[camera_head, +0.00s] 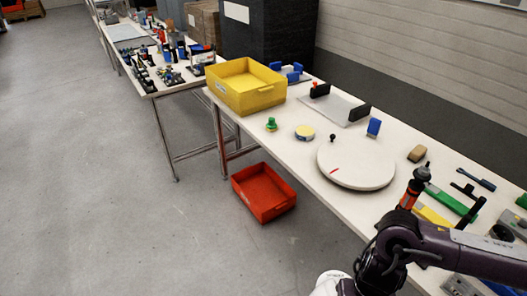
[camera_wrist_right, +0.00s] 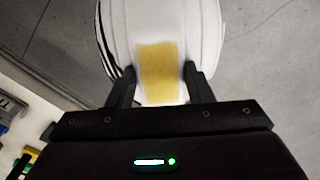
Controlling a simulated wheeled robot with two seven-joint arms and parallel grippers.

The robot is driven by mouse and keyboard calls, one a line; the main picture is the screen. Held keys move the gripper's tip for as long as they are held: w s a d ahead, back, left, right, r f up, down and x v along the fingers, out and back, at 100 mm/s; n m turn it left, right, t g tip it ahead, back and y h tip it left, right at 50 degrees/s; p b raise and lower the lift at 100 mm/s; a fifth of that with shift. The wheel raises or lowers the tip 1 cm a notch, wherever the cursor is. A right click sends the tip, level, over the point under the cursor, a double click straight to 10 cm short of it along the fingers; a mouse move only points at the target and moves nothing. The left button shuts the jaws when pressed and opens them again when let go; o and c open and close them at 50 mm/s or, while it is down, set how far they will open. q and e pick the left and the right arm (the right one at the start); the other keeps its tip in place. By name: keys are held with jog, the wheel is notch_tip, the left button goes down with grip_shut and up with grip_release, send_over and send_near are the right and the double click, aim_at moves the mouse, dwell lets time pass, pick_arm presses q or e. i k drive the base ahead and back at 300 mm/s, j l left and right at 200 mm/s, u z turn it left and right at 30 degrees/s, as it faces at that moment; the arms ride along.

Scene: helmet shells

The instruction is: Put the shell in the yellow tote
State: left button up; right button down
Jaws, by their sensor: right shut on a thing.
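The yellow tote (camera_head: 262,100) stands on the far part of the long white table and looks empty. The white shell (camera_head: 333,284) shows only in part at the bottom edge of the head view, off the table's near side. In the right wrist view the shell (camera_wrist_right: 200,30) has a yellow patch and sits between the fingers of my right gripper (camera_wrist_right: 158,85), which is shut on it. In the head view my right arm comes in from the right and its gripper is mostly cut off at the bottom edge. My left gripper is not in view.
A round white turntable (camera_head: 355,165) lies on the table (camera_head: 300,152) between my arm and the tote. A green knob (camera_head: 271,124), a yellow disc (camera_head: 305,132) and a blue block (camera_head: 374,127) stand nearby. A red bin (camera_head: 264,205) is on the floor.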

aim_at(245, 89)
jog(key=i+j, duration=0.45)
jog(key=i+j+u, duration=0.1)
jog(key=i+j, duration=0.3)
jog(key=i, duration=0.2)
jog(key=i+j, duration=0.4)
jog(key=i+j+u, duration=0.1)
jog(key=i+j, duration=0.25)
jog(key=i, duration=0.3)
jog(key=i+j, duration=0.35)
jog(key=i, duration=0.2)
